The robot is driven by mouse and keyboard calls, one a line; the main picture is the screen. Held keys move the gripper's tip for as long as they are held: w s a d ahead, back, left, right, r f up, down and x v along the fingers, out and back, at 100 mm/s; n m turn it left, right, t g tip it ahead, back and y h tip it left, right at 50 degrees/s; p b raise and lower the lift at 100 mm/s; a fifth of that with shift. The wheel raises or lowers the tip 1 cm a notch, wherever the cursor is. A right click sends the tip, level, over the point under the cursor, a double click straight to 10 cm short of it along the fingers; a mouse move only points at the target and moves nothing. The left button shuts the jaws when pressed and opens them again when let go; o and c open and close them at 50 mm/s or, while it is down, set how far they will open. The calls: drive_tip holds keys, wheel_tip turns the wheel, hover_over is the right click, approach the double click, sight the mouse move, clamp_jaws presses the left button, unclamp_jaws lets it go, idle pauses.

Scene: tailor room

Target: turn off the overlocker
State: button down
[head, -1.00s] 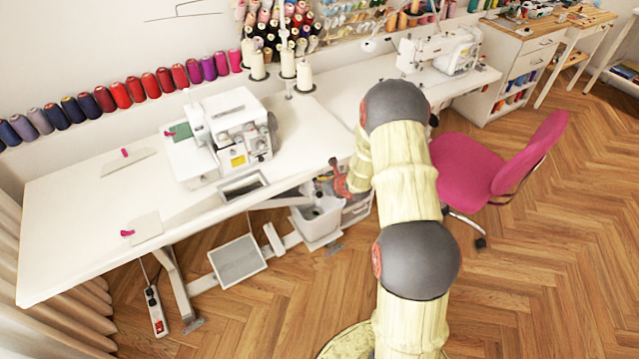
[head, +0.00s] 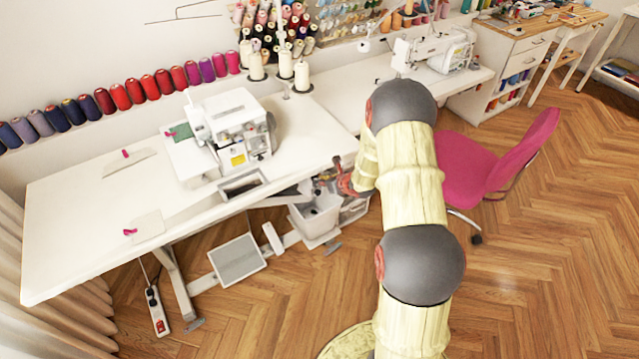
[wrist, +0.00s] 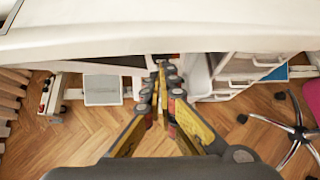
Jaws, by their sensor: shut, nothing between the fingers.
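The overlocker (head: 233,128) is a white machine on the left white table (head: 80,215), with a dark handwheel on its right side. Its power switch cannot be made out. My gripper (wrist: 162,70) shows in the wrist view with its fingers together and nothing between them. It points under the table edge (wrist: 150,42), which crosses the top of that view. In the head view my arm hides most of the gripper; its wrist (head: 345,180) is right of and lower than the overlocker, by the table's front edge.
Below the table are a grey bin (head: 318,215), a treadle plate (head: 237,259) and a power strip (head: 157,312) with a red switch on the floor. A pink chair (head: 495,165) stands right of my arm. Thread cones (head: 287,65) stand behind the overlocker. Open floor lies in front.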

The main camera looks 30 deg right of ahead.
drive_tip(key=p+v, duration=0.3)
drive_tip(key=v, duration=0.7)
drive_tip(key=shift+a+r, duration=0.2)
drive_tip(key=shift+r, duration=0.15)
